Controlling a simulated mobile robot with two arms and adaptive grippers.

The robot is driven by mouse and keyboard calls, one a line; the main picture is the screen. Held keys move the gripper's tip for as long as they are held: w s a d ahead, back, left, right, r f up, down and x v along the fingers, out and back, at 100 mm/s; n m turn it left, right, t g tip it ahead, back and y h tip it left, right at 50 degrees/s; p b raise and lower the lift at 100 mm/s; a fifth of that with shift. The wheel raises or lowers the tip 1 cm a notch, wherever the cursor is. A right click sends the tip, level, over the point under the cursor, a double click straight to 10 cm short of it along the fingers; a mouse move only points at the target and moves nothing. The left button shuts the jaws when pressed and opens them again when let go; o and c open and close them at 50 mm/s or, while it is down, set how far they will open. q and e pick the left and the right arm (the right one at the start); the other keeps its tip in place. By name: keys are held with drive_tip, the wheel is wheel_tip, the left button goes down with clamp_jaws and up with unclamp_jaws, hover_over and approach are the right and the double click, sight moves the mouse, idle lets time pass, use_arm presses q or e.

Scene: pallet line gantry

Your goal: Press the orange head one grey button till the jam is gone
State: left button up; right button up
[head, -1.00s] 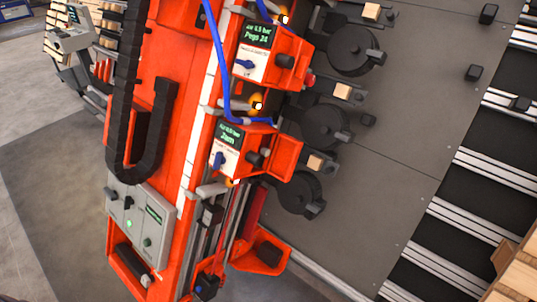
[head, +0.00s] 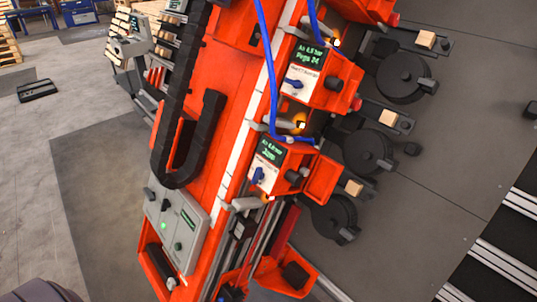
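Two orange heads sit on the orange gantry beam in the head view. The lower orange head (head: 278,165) has a small dark screen (head: 271,150) with green text that seems to read "Jam". Its white face carries a blue lever (head: 257,175), and a dark grey round button (head: 293,177) sticks out at its right. No head number is legible. Neither of my grippers is in view.
Blue hoses (head: 272,90) run down to the heads. Black discs (head: 366,152) and wooden blocks stand to the right. Open floor (head: 90,190) lies at left.

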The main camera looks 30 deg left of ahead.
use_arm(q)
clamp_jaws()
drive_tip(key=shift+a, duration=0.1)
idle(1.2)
